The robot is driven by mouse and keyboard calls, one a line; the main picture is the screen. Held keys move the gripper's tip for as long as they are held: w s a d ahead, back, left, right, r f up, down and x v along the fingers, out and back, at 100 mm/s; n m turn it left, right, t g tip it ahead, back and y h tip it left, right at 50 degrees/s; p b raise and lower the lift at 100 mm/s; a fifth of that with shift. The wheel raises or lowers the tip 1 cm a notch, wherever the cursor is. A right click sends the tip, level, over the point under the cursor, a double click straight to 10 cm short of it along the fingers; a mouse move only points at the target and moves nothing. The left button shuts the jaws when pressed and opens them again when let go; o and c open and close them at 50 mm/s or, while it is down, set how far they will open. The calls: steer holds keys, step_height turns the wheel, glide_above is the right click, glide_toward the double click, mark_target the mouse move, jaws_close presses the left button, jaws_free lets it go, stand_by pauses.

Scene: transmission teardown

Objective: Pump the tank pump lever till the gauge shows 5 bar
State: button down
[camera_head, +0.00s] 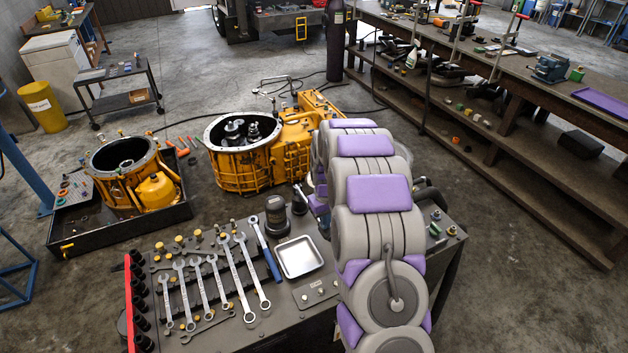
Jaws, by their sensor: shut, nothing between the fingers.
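I cannot make out the tank pump, its lever or its gauge in the head view. My grey and purple arm (378,230) rises from the bottom right of the middle and bends over away from the camera. It covers part of the bench and the floor behind it. My gripper is not clearly visible; the arm's far end is hidden behind its own links, beside the right end of the yellow transmission housing (245,172).
A tool bench (250,335) with wrenches (235,265) and a metal tray (299,257) stands in front. A second yellow housing (125,175) sits in a black tray (85,240) at left. A long workbench (500,75) runs along the right.

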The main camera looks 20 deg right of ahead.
steer(key=shift+r+p, duration=0.7)
steer(key=shift+r, duration=2.1)
step_height(320, 180, up, 6)
steer(key=shift+p, duration=0.85)
steer(key=s+a+r+b, duration=0.2)
steer(key=s+a+r, duration=0.3)
steer(key=s, duration=0.4)
steer(key=s+a+r+b, duration=0.2)
steer(key=s+a+r, duration=0.1)
steer(key=s+a, duration=0.55)
steer(key=s+a+f+g+b, duration=0.1)
steer(key=s, duration=1)
steer(key=s+a+f+b, duration=0.1)
steer(key=s+a, duration=0.1)
steer(key=s, duration=0.9)
steer(key=shift+s+g+b, duration=0.25)
steer(key=shift+g+b, duration=0.1)
steer(key=shift+g, duration=0.05)
